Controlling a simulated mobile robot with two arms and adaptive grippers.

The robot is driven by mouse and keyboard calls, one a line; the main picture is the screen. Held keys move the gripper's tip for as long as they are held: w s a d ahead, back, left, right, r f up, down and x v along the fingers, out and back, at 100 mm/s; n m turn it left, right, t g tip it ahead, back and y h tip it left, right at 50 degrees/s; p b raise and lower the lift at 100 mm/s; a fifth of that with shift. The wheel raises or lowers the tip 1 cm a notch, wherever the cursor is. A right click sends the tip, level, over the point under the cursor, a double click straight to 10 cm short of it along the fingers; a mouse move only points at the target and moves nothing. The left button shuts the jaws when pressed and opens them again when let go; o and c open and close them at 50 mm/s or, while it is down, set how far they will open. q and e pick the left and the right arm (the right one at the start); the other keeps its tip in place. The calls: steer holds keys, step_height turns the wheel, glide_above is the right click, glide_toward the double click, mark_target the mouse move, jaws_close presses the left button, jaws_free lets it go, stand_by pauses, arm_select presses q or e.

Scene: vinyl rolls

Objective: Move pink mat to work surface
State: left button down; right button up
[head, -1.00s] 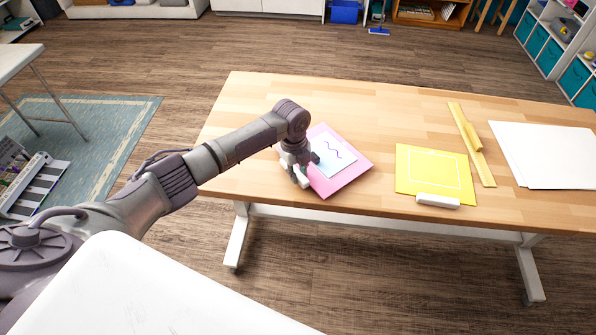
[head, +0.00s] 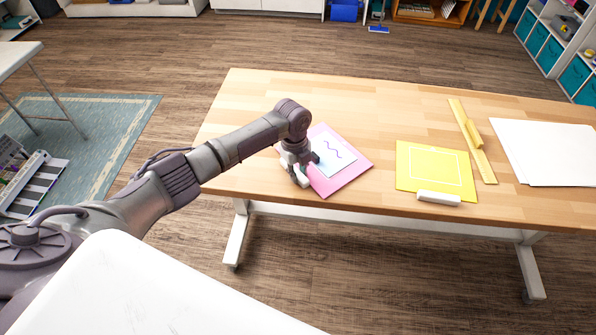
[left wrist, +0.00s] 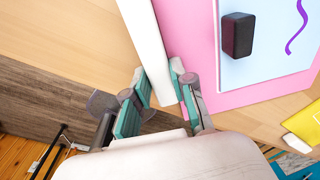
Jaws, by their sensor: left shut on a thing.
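The pink mat (head: 345,178) lies at the front left of the wooden table (head: 270,100). A pale blue sheet with a purple squiggle (head: 333,152) and a small dark block (left wrist: 238,35) lie on it. A white bar (left wrist: 147,40) runs along the pink mat's edge. My left gripper (head: 301,178) is at the mat's left edge, shut on this white bar; its fingers (left wrist: 160,82) are on either side of it in the left wrist view. The gripper partly hides the mat's left side in the head view. My right gripper is not in view.
On the table to the right are a yellow mat (head: 420,165) with a white bar (head: 438,198), a yellow ruler-like strip (head: 478,155) and white sheets (head: 545,150). Bare wood lies behind the pink mat. Another table (head: 18,55) stands at far left, over a rug (head: 110,120).

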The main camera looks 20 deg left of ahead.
arm_select(q)
steer(key=shift+f, duration=0.15)
jaws_free()
stand_by(0.8)
stand_by(0.4)
steer(key=shift+a+r+p, duration=0.15)
steer(key=shift+r+p, duration=1.9)
steer(key=shift+r, duration=0.25)
steer(key=shift+a+r+p, duration=0.15)
steer(key=shift+r+p, duration=1.9)
steer(key=shift+r, duration=0.2)
steer(key=shift+f, duration=0.1)
